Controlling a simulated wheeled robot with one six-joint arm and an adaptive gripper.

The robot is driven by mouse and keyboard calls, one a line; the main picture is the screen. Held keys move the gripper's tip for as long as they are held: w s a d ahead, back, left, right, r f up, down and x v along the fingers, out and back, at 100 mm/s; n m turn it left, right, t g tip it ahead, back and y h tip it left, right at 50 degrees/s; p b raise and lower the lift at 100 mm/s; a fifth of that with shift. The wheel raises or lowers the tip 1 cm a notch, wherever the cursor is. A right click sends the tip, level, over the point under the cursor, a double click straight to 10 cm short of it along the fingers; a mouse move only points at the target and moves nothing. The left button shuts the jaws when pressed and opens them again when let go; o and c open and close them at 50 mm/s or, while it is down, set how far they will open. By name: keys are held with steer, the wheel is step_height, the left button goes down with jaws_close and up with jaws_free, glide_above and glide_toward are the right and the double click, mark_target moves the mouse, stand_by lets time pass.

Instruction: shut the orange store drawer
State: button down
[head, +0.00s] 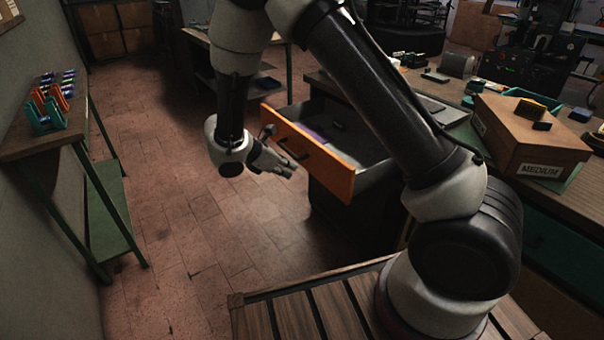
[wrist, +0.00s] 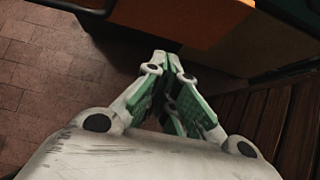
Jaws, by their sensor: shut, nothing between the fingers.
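The orange store drawer (head: 308,152) stands pulled out from a dark cabinet under the bench in the head view. Its orange front has a dark bar handle, and a purple item lies inside. My gripper (head: 289,171) is shut and empty, just in front of the drawer front near the handle. I cannot tell whether it touches the front. In the wrist view, my gripper (wrist: 172,62) has its fingertips together, and part of the orange drawer front (wrist: 190,18) shows beyond them at the top.
A side table (head: 50,138) with small coloured racks stands at the left wall. A box marked MEDIUM (head: 525,140) sits on the bench at the right. The tiled floor (head: 180,225) left of the drawer is clear. My arm hides part of the bench and cabinet.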

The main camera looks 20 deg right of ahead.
glide_toward(325, 179)
step_height(325, 179, down, 3)
steer(key=shift+w+d, duration=0.2)
steer(key=shift+d, duration=0.55)
steer(key=shift+w+d, duration=0.25)
steer(key=shift+d, duration=0.5)
steer(key=shift+d, duration=0.1)
steer(key=w+d, duration=0.3)
steer(key=d, duration=0.6)
steer(key=w+d, duration=0.3)
steer(key=d, duration=0.6)
steer(key=w+d, duration=0.3)
steer(key=d, duration=0.6)
steer(key=shift+d, duration=0.4)
steer(key=shift+d+r, duration=0.1)
